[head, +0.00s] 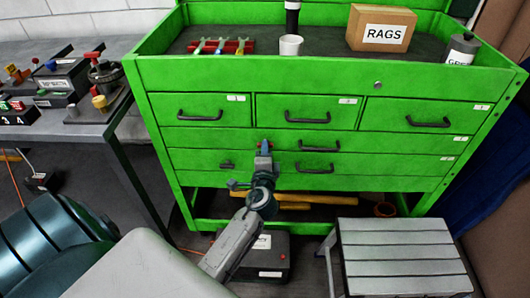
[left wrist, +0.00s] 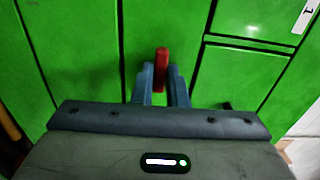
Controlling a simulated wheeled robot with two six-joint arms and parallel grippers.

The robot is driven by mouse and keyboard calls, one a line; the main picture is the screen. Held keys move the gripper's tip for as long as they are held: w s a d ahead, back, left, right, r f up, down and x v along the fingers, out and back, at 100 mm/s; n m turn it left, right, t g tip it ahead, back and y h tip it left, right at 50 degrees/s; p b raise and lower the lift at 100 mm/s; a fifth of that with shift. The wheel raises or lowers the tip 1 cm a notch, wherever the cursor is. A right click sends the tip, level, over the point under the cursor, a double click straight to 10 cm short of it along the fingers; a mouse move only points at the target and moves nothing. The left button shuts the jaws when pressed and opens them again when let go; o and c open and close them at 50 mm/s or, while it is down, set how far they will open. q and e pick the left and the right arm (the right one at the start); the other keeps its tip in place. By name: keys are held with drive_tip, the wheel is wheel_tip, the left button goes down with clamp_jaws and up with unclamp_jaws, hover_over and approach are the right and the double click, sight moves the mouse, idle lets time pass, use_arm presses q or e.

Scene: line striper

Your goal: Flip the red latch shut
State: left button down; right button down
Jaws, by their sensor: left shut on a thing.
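The red latch (left wrist: 162,56) shows in the left wrist view as a short red bar on the green drawer front. My left gripper (left wrist: 161,84) has its two blue-grey fingers on either side of the latch and is shut on it. The latch is mostly hidden there by the fingers. My right gripper is not in view.
A grey step stool (head: 397,252) stands at lower right. A cluttered workbench (head: 95,128) is at left.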

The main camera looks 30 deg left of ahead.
use_arm(q)
drive_tip(key=c, duration=1.4)
unclamp_jaws()
drive_tip(key=shift+c, duration=0.2)
